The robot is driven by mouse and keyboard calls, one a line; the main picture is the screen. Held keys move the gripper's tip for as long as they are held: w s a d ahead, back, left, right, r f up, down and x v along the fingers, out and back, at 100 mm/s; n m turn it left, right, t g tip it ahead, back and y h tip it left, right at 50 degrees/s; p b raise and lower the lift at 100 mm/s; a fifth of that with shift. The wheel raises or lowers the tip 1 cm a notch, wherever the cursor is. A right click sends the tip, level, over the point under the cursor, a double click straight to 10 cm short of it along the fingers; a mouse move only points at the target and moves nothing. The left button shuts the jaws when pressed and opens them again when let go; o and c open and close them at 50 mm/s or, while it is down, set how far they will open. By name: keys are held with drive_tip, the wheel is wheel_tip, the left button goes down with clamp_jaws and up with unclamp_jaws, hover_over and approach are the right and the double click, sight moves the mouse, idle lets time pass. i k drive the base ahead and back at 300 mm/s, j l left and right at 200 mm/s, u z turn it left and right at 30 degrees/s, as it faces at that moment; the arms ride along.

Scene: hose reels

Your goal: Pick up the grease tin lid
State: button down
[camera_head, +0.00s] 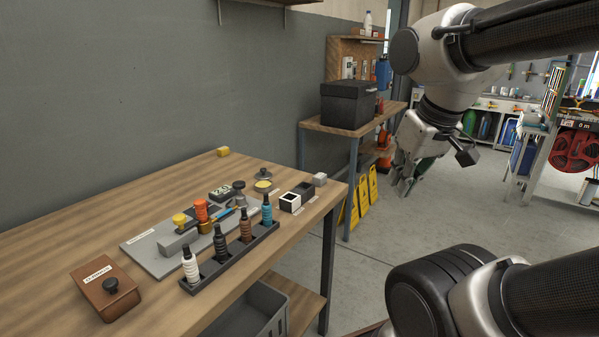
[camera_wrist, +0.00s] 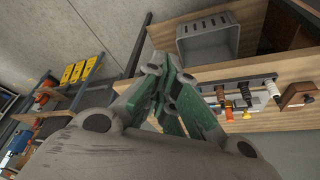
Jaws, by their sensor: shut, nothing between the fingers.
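The grease tin lid appears to be the small grey disc with a dark knob (camera_head: 263,174) near the far edge of the wooden workbench. The open tin with yellow contents (camera_head: 263,186) stands just in front of it, apart or nearly so. My gripper (camera_head: 404,187) hangs in the air right of the bench, well away from the lid. In the wrist view the gripper (camera_wrist: 156,66) is shut and empty. I cannot make out the lid in the wrist view.
The workbench (camera_head: 60,235) also carries a rack of several bottles (camera_head: 232,258), a grey fixture plate (camera_head: 150,252), a brown box (camera_head: 106,288), a white-topped cube (camera_head: 290,203) and a yellow block (camera_head: 223,151). A grey bin (camera_head: 250,312) sits below. A black case (camera_head: 350,104) stands behind.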

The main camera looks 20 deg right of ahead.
sight(263, 174)
drive_tip(key=i+l+u, duration=0.1)
drive_tip(key=u, duration=0.25)
drive_tip(key=l+u, duration=0.15)
drive_tip(key=u, duration=0.15)
drive_tip(key=i+l+u, duration=0.15)
drive_tip(key=l, duration=0.3)
drive_tip(key=i+l+u, duration=0.1)
drive_tip(key=l, duration=0.35)
drive_tip(key=i+l+u, duration=0.15)
drive_tip(key=l, duration=0.35)
drive_tip(key=i+l+u, duration=0.15)
drive_tip(key=l, duration=1.15)
drive_tip(key=i, duration=0.05)
